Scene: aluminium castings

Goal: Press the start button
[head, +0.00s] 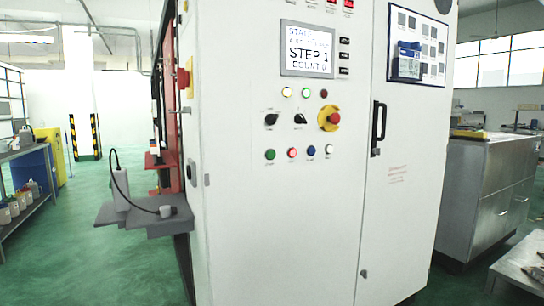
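A white control cabinet (300,220) fills the middle of the head view. Low on its panel is a row of small round buttons: a green button (270,154) at the left, then a red button (292,153), a blue button (311,152) and a white button (328,151). A small label sits under the green button, seemingly reading START. A display (307,49) above shows "STEP 1" and "COUNT 0". My gripper is not in view, and nothing covers the buttons.
A red emergency stop on a yellow disc (329,118) sits above the buttons, right of two black selector knobs. A black door handle (377,125) juts out further right. A grey shelf (140,218) projects at the cabinet's left. Green floor (90,250) is open at left.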

